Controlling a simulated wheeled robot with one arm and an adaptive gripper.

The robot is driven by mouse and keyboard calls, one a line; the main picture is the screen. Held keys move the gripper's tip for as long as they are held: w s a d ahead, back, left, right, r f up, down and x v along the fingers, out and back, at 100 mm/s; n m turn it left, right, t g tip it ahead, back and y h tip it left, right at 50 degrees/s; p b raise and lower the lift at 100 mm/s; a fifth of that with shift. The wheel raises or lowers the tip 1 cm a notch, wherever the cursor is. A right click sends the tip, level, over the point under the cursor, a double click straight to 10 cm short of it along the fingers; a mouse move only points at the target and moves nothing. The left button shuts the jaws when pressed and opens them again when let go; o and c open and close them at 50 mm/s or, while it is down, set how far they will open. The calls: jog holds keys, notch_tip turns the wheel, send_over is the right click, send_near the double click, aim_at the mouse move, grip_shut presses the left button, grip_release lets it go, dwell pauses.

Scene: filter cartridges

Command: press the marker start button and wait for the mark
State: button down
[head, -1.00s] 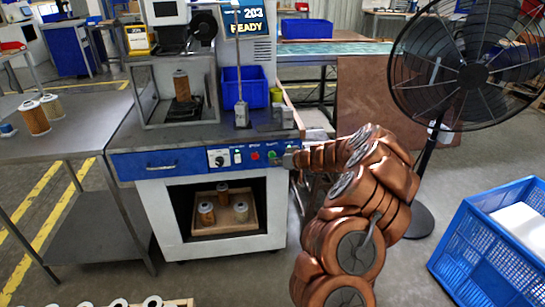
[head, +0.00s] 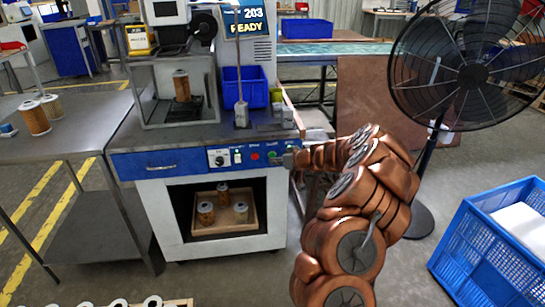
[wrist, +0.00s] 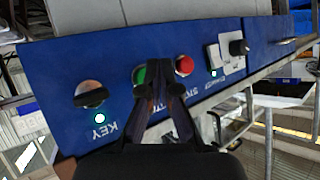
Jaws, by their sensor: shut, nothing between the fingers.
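The marker machine's blue front panel (head: 190,162) carries a row of controls. The green start button (head: 272,155) sits just left of my gripper (head: 290,158) in the head view. In the wrist view the green button (wrist: 139,76) is partly hidden behind the fingers of my gripper (wrist: 161,68), which are shut and empty. The fingertips are close to the panel, between the green button and the red button (wrist: 184,65); I cannot tell whether they touch. The machine's display (head: 248,20) reads "203 READY". A brown filter cartridge (head: 181,86) stands upright in the marking bay.
A key switch (wrist: 91,93) with a lit lamp lies beside the green button. A knob (head: 219,160) is farther along the panel. A tray (head: 222,228) of cartridges sits below. A fan (head: 472,75) and a blue crate (head: 490,240) stand at right.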

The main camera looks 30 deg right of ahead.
jog(key=shift+w, duration=0.1)
dwell(0.4)
jog(key=shift+w+d+b, duration=0.2)
jog(key=shift+w+b, duration=0.1)
jog(key=shift+b, duration=0.3)
jog(key=shift+w+d, duration=0.1)
jog(key=shift+w, duration=0.25)
dwell(0.5)
jog(key=shift+s+b, duration=0.15)
jog(key=shift+b, duration=0.3)
jog(key=shift+s+a+b, duration=0.3)
jog(key=shift+s+b, duration=0.3)
jog(key=shift+b, duration=0.05)
jog(key=s+b, duration=0.1)
jog(key=s+a+b, duration=0.1)
jog(key=s, duration=0.1)
jog(key=s+a+b, duration=0.1)
jog(key=shift+s, duration=0.3)
